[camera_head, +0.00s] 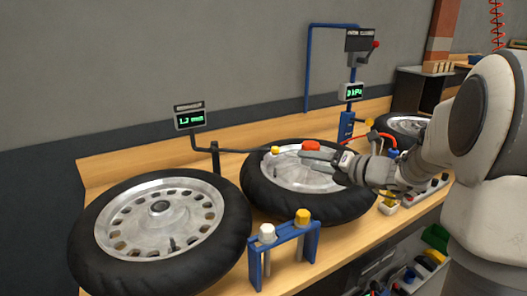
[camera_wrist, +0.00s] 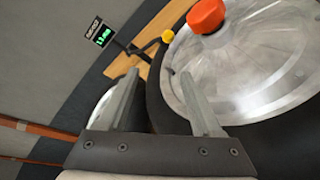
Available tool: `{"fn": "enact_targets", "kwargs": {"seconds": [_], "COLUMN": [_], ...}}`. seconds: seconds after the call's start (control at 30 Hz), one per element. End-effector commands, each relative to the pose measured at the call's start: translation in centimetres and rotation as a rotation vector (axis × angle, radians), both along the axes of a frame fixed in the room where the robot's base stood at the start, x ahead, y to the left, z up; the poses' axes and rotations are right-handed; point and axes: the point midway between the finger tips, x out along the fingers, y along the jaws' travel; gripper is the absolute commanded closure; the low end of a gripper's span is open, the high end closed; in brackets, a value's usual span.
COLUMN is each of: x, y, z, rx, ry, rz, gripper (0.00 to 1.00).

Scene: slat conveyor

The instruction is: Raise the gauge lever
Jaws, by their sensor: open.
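The gauge, a small display box (camera_head: 190,117) with green digits, stands behind the two wheels. A dark rod runs from its post to a yellow knob (camera_head: 275,150) at the rim of the middle wheel; I take this rod and knob as the gauge lever. In the wrist view the yellow knob (camera_wrist: 168,36) and gauge display (camera_wrist: 98,32) lie beyond my fingertips. My gripper (camera_head: 302,160) is over the middle wheel's hub area, right of the yellow knob and apart from it. In the wrist view my gripper (camera_wrist: 160,73) has its fingers spread with nothing between them.
A red-orange knob (camera_head: 311,146) stands on the middle wheel (camera_head: 262,205), close to my fingers; it also shows in the wrist view (camera_wrist: 206,15). Another wheel (camera_head: 100,270) lies at left. A blue stand (camera_head: 312,245) with white and yellow caps is in front. A blue post (camera_head: 346,125) rises behind.

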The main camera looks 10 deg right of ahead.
Motion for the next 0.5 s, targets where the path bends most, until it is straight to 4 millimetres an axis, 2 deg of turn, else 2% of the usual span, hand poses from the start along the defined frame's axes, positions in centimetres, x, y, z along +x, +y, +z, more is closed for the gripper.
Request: {"fn": "enact_targets", "kwargs": {"seconds": [0.1, 0.2, 0.37, 0.5], "x": [0.9, 1.4, 3.0, 5.4], "y": [-1.3, -1.5, -0.5, 1.0], "z": [-0.6, -0.7, -1.2, -1.9], "rx": [0.105, 0.134, 0.135, 0.134], "ry": [0.022, 0.028, 0.028, 0.029], "rz": [-0.062, -0.079, -0.078, -0.076], "gripper": [0.33, 0.33, 0.33, 0.33]}}
